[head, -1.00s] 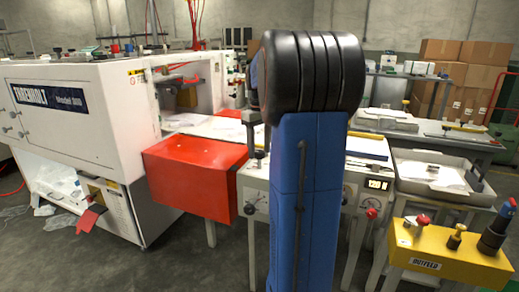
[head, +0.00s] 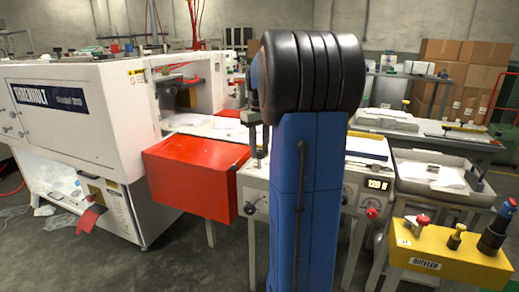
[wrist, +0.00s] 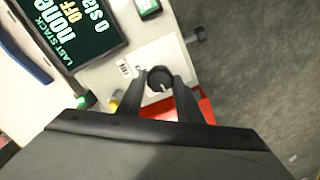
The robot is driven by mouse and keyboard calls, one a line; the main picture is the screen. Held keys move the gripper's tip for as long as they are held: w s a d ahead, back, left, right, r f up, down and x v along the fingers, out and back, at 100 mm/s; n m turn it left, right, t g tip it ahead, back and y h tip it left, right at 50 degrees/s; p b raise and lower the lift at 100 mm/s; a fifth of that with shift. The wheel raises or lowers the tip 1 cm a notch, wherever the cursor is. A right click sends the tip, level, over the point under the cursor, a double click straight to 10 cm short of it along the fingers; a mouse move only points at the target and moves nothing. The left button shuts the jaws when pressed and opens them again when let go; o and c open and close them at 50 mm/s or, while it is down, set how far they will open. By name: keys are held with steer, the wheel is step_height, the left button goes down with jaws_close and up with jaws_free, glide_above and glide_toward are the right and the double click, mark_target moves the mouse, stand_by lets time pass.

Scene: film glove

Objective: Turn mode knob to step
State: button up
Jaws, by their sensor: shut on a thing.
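The mode knob appears to be the round black knob (wrist: 160,77) with a pale pointer line, on a light panel in the wrist view. My gripper (wrist: 161,80) has its two dark fingers shut on it, one on each side. The knob's pointer runs toward the lower right. A small label (wrist: 125,68) sits to the left of the knob; its text is too small to read. In the head view my gripper (head: 258,163) is low over the white control cabinet (head: 230,172), partly behind my blue arm, and the knob cannot be made out.
A dark display (wrist: 82,32) reads "LAST STACK none", "OFF". A yellow outfeed box (head: 450,255) stands at right.

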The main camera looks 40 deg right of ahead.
mark_target(259, 152)
steer(key=m, duration=1)
steer(key=shift+m, duration=0.4)
stand_by(0.4)
steer(key=o, duration=1)
steer(key=shift+o, duration=0.2)
step_height(259, 152, up, 17)
steer(key=shift+r, duration=0.2)
